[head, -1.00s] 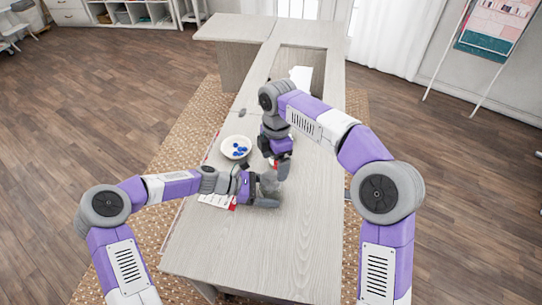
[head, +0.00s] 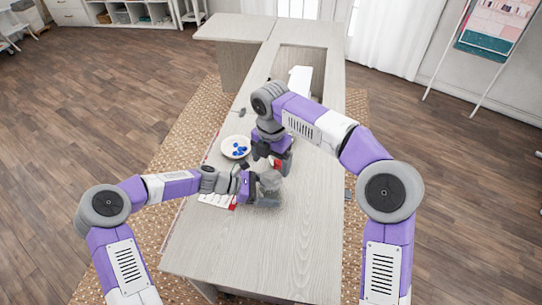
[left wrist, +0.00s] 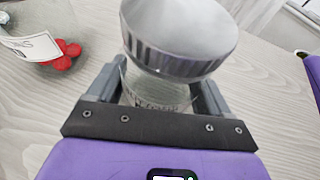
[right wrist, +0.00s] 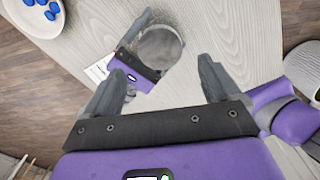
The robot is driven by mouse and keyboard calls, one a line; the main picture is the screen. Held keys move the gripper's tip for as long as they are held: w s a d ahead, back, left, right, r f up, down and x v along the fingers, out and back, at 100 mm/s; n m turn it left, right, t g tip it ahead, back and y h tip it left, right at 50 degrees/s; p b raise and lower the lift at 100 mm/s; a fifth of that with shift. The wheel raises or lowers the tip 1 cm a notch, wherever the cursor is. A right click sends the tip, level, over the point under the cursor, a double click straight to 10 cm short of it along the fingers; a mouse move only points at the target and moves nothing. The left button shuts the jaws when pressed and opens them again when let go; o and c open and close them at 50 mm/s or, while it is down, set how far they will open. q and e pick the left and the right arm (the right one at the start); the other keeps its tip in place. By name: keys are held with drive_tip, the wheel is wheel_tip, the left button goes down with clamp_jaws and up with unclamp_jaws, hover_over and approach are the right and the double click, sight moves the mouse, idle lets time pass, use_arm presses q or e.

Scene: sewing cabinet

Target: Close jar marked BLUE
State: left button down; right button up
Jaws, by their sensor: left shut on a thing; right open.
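My left gripper (head: 270,190) is shut on a clear glass jar (left wrist: 150,92) that stands on the table. The jar's label shows only in part and I cannot read it. A grey metal lid (left wrist: 180,35) with a ribbed rim is at the jar's mouth; it looks tilted in the left wrist view, and I cannot tell whether it is fully seated. The lid also shows as a grey disc in the right wrist view (right wrist: 160,48). My right gripper (right wrist: 165,80) is open and empty, above and beyond the lid, its fingers apart.
A white bowl (head: 226,153) with several blue pieces stands left of my right gripper. Another glass jar (left wrist: 35,45) holds red pieces. A white card (head: 212,200) lies by my left wrist. The table's near right part is clear.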

sight(271, 178)
drive_tip(key=shift+f, duration=3.2)
drive_tip(key=c, duration=1.1)
drive_tip(key=m, duration=2.1)
drive_tip(key=o, duration=1.2)
drive_tip(key=shift+c, duration=0.2)
